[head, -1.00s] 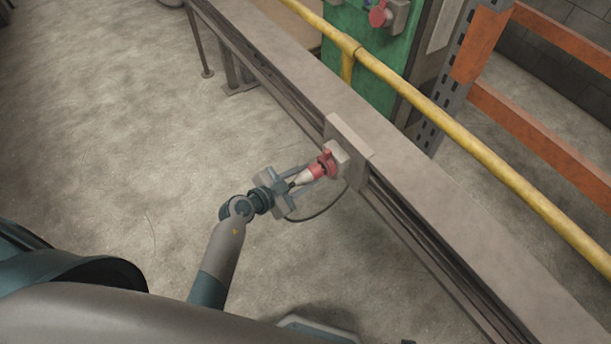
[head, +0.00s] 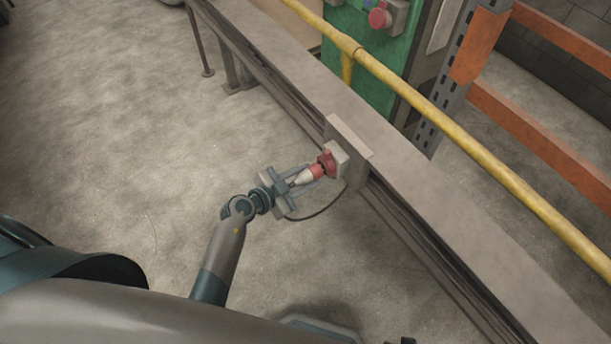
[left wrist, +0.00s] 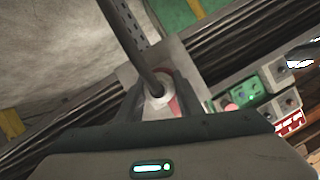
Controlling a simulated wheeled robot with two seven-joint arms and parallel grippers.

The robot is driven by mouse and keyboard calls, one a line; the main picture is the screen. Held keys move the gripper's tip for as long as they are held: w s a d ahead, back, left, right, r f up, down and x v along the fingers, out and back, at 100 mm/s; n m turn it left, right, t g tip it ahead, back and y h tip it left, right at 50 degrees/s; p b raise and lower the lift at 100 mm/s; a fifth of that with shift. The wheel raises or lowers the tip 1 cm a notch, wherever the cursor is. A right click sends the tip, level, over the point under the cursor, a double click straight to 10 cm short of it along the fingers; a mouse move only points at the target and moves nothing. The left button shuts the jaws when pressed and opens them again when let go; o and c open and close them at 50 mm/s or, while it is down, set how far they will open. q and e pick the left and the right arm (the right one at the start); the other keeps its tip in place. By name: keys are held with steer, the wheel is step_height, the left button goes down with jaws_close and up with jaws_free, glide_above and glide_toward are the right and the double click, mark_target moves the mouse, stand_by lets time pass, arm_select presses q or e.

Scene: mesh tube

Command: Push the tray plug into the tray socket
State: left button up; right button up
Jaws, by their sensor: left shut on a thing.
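The tray plug (head: 306,176) has a pale body and a red front end. My left gripper (head: 309,174) is shut on its pale body, with a finger on either side. The plug's red end meets the red tray socket (head: 327,161) on a grey box on the side of the rail. I cannot tell how deep the plug sits. In the left wrist view the plug's pale back end (left wrist: 160,100) shows between the fingers, with a dark cable running up from it; the socket is mostly hidden behind. My right gripper is not in view.
The long grey tray rail (head: 420,215) runs diagonally across the view. A yellow pipe (head: 450,120) runs behind it, with a green cabinet (head: 360,60) and orange rack beams (head: 545,135) beyond. A dark cable (head: 318,212) loops below the gripper. The floor at left is clear.

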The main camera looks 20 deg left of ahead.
arm_select(q)
steer(key=shift+w+d+p, duration=0.3)
steer(key=shift+w+p, duration=0.05)
steer(key=shift+w, duration=0.05)
steer(key=o, duration=1.1)
steer(key=shift+c, duration=0.2)
steer(key=p+v, duration=0.1)
steer(key=v, duration=1.6)
steer(key=shift+s, duration=0.2)
steer(key=shift+a, duration=0.1)
